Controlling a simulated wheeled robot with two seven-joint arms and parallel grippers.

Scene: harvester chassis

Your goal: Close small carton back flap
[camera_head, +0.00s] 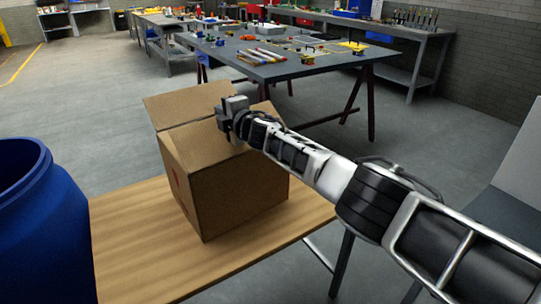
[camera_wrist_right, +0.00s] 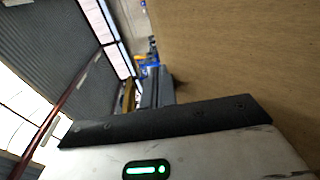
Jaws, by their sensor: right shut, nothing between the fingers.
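A small brown cardboard carton (camera_head: 240,198) stands on a wooden tabletop. Its back flap (camera_head: 182,103) stands up and leans outward at the far side. A nearer flap (camera_head: 200,146) lies roughly level over the top. Another piece of flap (camera_head: 268,113) shows to the right, partly behind my arm. My right gripper (camera_head: 228,110) is shut and empty, over the carton's top beside the back flap's right end. In the right wrist view a brown cardboard surface (camera_wrist_right: 245,50) fills the right side, close to the gripper. Whether they touch I cannot tell. My left gripper is out of view.
A blue barrel (camera_head: 45,225) stands left of the wooden table (camera_head: 140,265). A dark workbench (camera_head: 285,68) with tools stands behind the carton. Open grey floor (camera_head: 90,110) lies to the left.

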